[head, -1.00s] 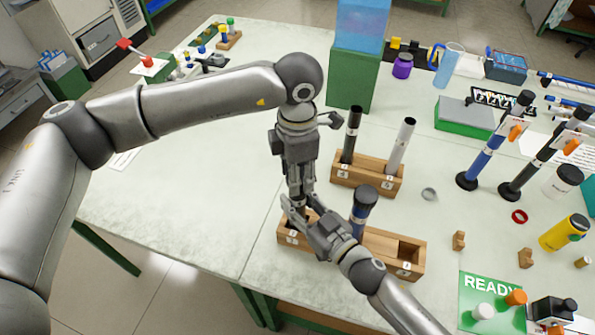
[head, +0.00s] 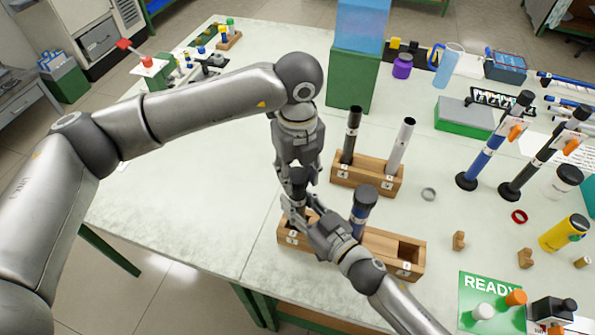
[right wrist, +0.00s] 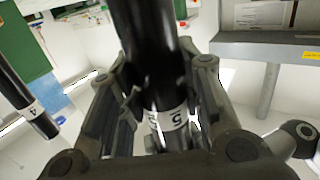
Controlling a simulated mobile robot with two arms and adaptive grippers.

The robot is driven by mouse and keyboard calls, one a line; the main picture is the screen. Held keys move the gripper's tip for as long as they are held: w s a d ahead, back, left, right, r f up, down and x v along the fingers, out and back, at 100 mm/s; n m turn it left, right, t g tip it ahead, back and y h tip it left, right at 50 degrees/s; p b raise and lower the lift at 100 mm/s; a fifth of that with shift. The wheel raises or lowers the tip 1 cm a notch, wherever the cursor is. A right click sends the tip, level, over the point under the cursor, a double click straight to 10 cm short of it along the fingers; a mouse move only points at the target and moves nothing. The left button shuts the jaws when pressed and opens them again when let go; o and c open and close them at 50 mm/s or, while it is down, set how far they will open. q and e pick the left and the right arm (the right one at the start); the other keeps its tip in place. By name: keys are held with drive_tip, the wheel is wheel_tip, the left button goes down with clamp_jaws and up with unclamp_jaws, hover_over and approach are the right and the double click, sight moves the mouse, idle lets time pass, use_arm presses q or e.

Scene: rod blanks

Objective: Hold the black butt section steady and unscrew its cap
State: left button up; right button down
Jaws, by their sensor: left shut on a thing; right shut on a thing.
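The black butt section (right wrist: 158,75) runs between my right gripper's fingers in the right wrist view, with a white band marked 5 on it. In the head view my right gripper (head: 297,206) is shut around it low down, above the front wooden rack (head: 340,240). The dark cap (head: 299,176) shows at its top. My left gripper (head: 299,167) comes down from above and is shut on the cap. Its fingers partly hide the cap, and the section's lower end is hidden by my right gripper and the rack.
A blue rod with a dark cap (head: 363,208) stands in the same rack, close to my right gripper. Behind it, another rack (head: 350,178) holds a black rod (head: 352,135) and a silver rod (head: 401,147).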

sight(298, 174)
use_arm(q)
drive_tip(key=n, duration=0.5)
drive_tip(key=shift+r, duration=0.25)
idle(0.4)
drive_tip(key=shift+r, duration=0.85)
drive_tip(key=shift+r, duration=2)
use_arm(e)
drive_tip(key=c, duration=0.9)
unclamp_jaws()
drive_tip(key=shift+c, duration=0.2)
